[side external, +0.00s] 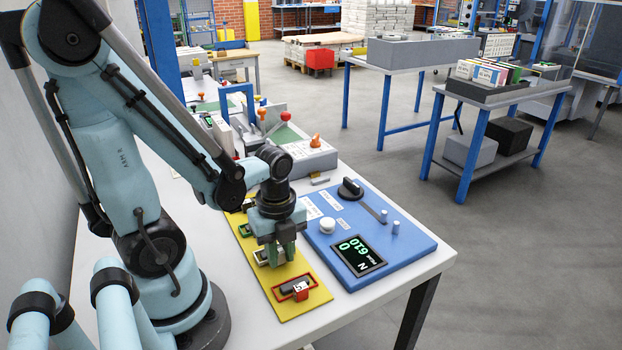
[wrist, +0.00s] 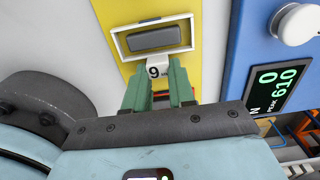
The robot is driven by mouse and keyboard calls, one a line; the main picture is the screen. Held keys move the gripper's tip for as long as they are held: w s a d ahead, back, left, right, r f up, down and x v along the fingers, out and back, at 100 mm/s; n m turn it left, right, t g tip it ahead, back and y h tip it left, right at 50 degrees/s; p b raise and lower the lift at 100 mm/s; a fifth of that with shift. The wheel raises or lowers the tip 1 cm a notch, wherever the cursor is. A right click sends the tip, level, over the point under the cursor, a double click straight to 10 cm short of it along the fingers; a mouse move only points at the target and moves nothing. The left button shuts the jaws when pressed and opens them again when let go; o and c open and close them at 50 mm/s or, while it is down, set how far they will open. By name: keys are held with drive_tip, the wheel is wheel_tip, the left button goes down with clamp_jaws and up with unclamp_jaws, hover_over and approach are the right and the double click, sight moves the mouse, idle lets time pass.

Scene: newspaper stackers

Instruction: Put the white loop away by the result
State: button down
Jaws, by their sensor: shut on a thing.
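The white loop (wrist: 117,45), a thin rectangular frame, surrounds a dark grey block (wrist: 155,38) on the yellow board (wrist: 207,60) in the wrist view. A white tag (wrist: 158,71) marked 9 is at its near edge. My gripper (wrist: 160,86) has its green fingers closed on either side of this tag. In the side view my gripper (side external: 281,256) is low over the yellow board, largely hiding the white loop (side external: 260,257). The result display (side external: 358,255) reads 610 PEAK and 0 N; it also shows in the wrist view (wrist: 279,85).
A red loop (side external: 294,291) with a tag marked 5 lies at the board's near end. A green piece (side external: 245,230) lies farther back. The blue panel (side external: 405,246) to the right carries a white knob (side external: 327,225), a black lever (side external: 350,190) and small pegs. Floor lies past the table edge.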

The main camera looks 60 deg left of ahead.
drive_tip(key=shift+f, duration=0.1)
drive_tip(key=c, duration=0.9)
unclamp_jaws()
drive_tip(key=shift+o, duration=0.2)
wheel_tip(320, 180, up, 19)
idle(0.9)
drive_tip(key=w+d+f+n+t, duration=0.2)
drive_tip(key=w+f+n+t, duration=0.1)
drive_tip(key=n, duration=0.6)
drive_tip(key=w+d+f+n+t, duration=0.3)
drive_tip(key=w+n+t, duration=0.1)
drive_tip(key=n, duration=0.5)
drive_tip(key=shift+w+f, duration=0.2)
drive_tip(key=shift+w, duration=0.65)
